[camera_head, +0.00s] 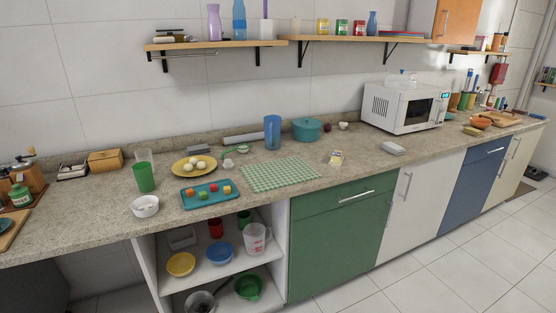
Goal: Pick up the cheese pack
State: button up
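A small pack with yellow and white colouring (337,158) lies on the speckled counter (315,199), just right of the green checked mat. It looks like the cheese pack, but it is too small here to read any label. Nothing covers it, and it is apart from the things around it. My gripper is not in view.
The checked mat (281,174) lies left of the pack. A teal pot (307,130) and a tall blue cup (272,132) stand behind. A light grey flat item (392,149) and the microwave (400,107) are to the right. Shelves (213,45) hang above. Counter in front of the pack is clear.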

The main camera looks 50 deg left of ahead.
aim_at(336, 158)
jog(key=u, duration=1.45)
